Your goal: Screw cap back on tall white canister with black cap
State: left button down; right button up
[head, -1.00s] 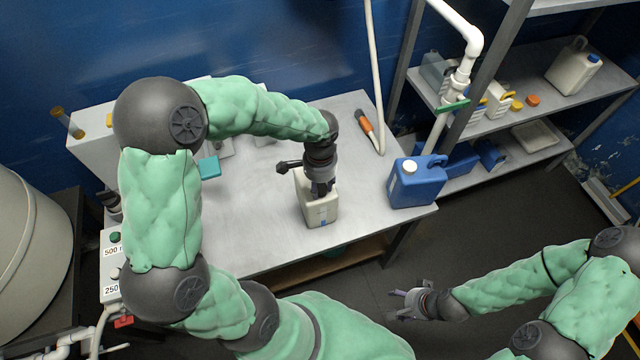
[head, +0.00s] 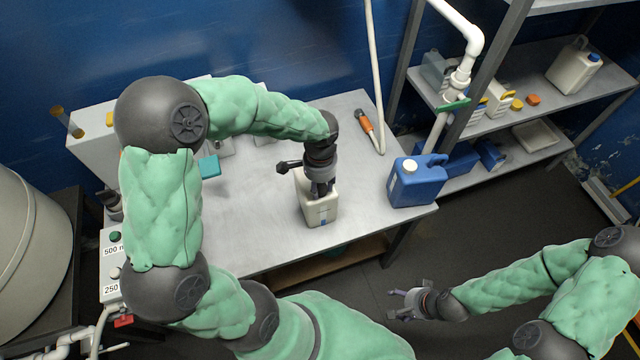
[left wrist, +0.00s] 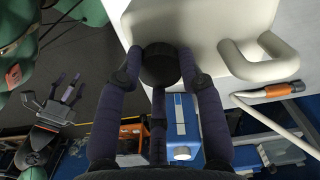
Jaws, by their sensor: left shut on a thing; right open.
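The white canister (head: 320,212) stands upright near the table's front edge. In the left wrist view its pale body (left wrist: 190,22) and looped handle (left wrist: 262,62) fill the top. The black cap (left wrist: 160,66) is at the canister's top, between the fingers of my left gripper (left wrist: 158,78). My left gripper (head: 321,190) points down over the canister and is shut on the cap. Whether the cap is seated on the neck cannot be told; the fingers hide it in the head view. My right gripper (head: 402,302) is open and empty, away from the table at lower right.
A blue jerrycan (head: 416,184) with a white cap stands right of the canister. An orange-handled tool (head: 364,122) and a hose lie behind it on the table (head: 262,215). A shelf rack (head: 540,110) holds containers at right. A teal block (head: 209,166) is at left.

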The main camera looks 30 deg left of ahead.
pick_arm(q)
jog(key=m+p, duration=0.2)
jog(key=m, duration=0.1)
jog(key=shift+r+m+p, duration=0.1)
jog(key=shift+m+p, duration=0.7)
jog(key=shift+m, duration=0.4)
jog(key=shift+m+p, duration=0.9)
jog(key=shift+m, duration=0.3)
jog(key=m+p, duration=0.2)
jog(key=shift+m, duration=0.8)
